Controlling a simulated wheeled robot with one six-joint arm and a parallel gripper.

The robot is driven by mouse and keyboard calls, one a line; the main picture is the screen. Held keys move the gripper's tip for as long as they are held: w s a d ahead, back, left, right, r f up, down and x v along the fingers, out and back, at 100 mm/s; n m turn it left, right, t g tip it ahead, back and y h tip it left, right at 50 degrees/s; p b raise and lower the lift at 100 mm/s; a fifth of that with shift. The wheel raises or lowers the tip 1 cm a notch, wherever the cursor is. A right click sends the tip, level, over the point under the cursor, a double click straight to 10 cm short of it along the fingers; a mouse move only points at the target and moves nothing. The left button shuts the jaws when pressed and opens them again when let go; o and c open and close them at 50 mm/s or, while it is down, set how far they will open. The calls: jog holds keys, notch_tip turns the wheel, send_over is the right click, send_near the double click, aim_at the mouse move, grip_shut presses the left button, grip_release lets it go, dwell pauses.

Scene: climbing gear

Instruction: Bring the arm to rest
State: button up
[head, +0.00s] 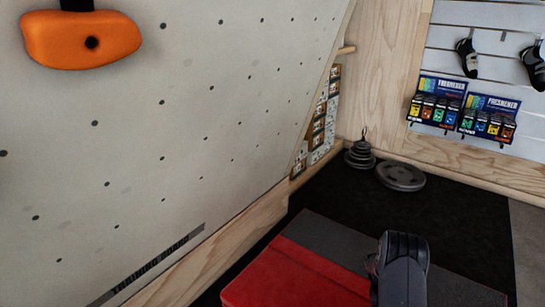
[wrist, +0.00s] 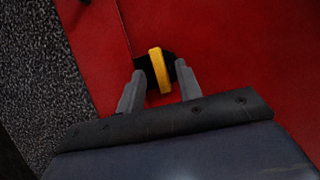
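My gripper (wrist: 160,78) shows in the wrist view with its two grey fingers apart, pointing toward the red crash pad (wrist: 230,35). A small yellow piece (wrist: 160,70) lies between the fingertips in the picture, over a black patch (wrist: 143,66). The yellow piece does not touch either finger. I cannot tell whether the black patch is part of it, or how far below the fingers it lies. In the head view the dark end of my arm (head: 403,265) is over the red and grey pad (head: 310,270); the fingers are hidden there.
A climbing wall (head: 130,150) with an orange hold (head: 80,40) rises at the left. Weight plates (head: 400,176) lie at the back, beside a small stack (head: 360,153). Display boxes (head: 438,103) and climbing shoes hang at the right.

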jog(key=shift+s+d+f, duration=0.1)
jog(key=shift+s+f, duration=0.05)
jog(key=shift+f, duration=0.35)
jog(key=shift+r, duration=0.1)
